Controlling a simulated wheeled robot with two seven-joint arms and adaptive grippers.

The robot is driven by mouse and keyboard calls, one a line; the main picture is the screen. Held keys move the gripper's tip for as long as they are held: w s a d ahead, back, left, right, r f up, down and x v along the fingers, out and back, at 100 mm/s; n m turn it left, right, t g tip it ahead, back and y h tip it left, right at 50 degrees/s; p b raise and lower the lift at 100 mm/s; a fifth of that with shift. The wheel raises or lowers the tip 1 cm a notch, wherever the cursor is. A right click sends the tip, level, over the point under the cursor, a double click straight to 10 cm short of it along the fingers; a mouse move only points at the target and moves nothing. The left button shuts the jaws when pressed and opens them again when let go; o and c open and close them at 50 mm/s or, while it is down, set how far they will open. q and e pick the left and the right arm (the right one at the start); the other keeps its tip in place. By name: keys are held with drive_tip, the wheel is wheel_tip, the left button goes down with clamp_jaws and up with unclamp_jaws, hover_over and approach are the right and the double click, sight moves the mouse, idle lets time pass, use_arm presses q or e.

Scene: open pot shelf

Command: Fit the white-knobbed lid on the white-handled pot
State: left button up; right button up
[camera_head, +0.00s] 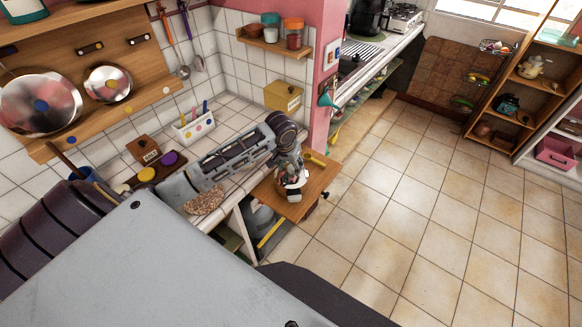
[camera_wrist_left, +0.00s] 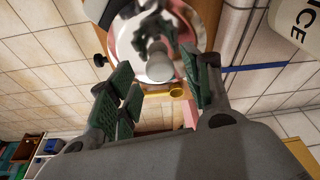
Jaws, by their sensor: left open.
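A shiny round metal lid (camera_wrist_left: 178,68) with a pale whitish knob (camera_wrist_left: 161,62) lies over a brown wooden board in the left wrist view. Its rim looks pinkish in places. My left gripper (camera_wrist_left: 158,92) is open, its green-padded fingers on either side of the knob with gaps. I cannot tell whether the lid rests on a pot. In the head view my left gripper (camera_head: 293,188) is low over the small wooden board (camera_head: 313,180) at the counter's end. It mostly hides what is beneath it. I cannot make out a white-handled pot. My right gripper is not in view.
A white utensil holder (camera_head: 194,127) and a yellow box (camera_head: 283,97) stand on the tiled counter. A canister with lettering (camera_wrist_left: 294,18) is near the right finger. Floor at right is clear.

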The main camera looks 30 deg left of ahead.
sight(287, 180)
use_arm(q)
drive_tip(key=b+v, duration=0.1)
drive_tip(key=v, duration=0.9)
drive_tip(key=shift+r, duration=0.35)
drive_tip(key=shift+s, duration=0.1)
